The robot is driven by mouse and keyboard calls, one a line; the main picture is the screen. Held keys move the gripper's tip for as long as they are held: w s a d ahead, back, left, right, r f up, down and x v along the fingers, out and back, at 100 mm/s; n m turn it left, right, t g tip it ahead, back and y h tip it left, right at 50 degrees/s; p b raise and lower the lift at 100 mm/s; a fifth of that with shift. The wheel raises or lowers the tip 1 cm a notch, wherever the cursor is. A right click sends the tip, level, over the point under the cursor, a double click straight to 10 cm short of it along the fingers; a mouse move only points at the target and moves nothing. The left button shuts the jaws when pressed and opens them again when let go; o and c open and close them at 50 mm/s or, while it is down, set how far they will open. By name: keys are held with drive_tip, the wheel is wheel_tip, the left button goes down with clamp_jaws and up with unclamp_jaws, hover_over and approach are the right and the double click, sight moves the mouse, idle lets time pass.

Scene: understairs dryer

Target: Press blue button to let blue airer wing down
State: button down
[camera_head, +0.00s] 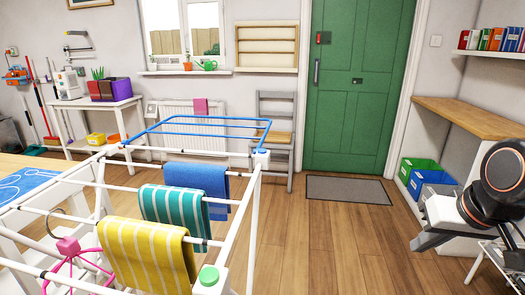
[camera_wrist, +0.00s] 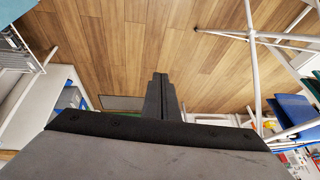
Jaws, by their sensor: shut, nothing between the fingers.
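The white airer (camera_head: 255,200) stands at the left and centre of the head view. Its blue wing (camera_head: 215,118) sticks out from the far end, roughly level, at about the height of the top rails. A green button (camera_head: 209,276) tops the near right corner post. My gripper (camera_head: 416,243) is at the right, well apart from the airer. In the wrist view my gripper (camera_wrist: 160,77) is shut and empty above the floor.
Blue, green-striped and yellow-striped towels (camera_head: 150,255) hang on the airer. A grey chair (camera_head: 277,135) stands beyond the wing. A doormat (camera_head: 348,190) lies before the green door (camera_head: 358,85). A wooden worktop (camera_head: 470,115) is at the right. Open floor lies between airer and gripper.

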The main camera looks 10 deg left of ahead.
drive_tip(key=w+a+r+n+y, duration=0.2)
drive_tip(key=w+a+r+y, duration=0.1)
drive_tip(key=w+a+r, duration=1.05)
wheel_tip(320, 180, up, 8)
drive_tip(key=n+g+y, duration=0.2)
drive_tip(key=y, duration=0.2)
hover_over(266, 151)
drive_tip(key=shift+f, duration=0.2)
drive_tip(key=shift+f, duration=0.1)
drive_tip(key=shift+f, duration=4.35)
drive_tip(key=shift+f, duration=0.2)
drive_tip(key=shift+f, duration=0.2)
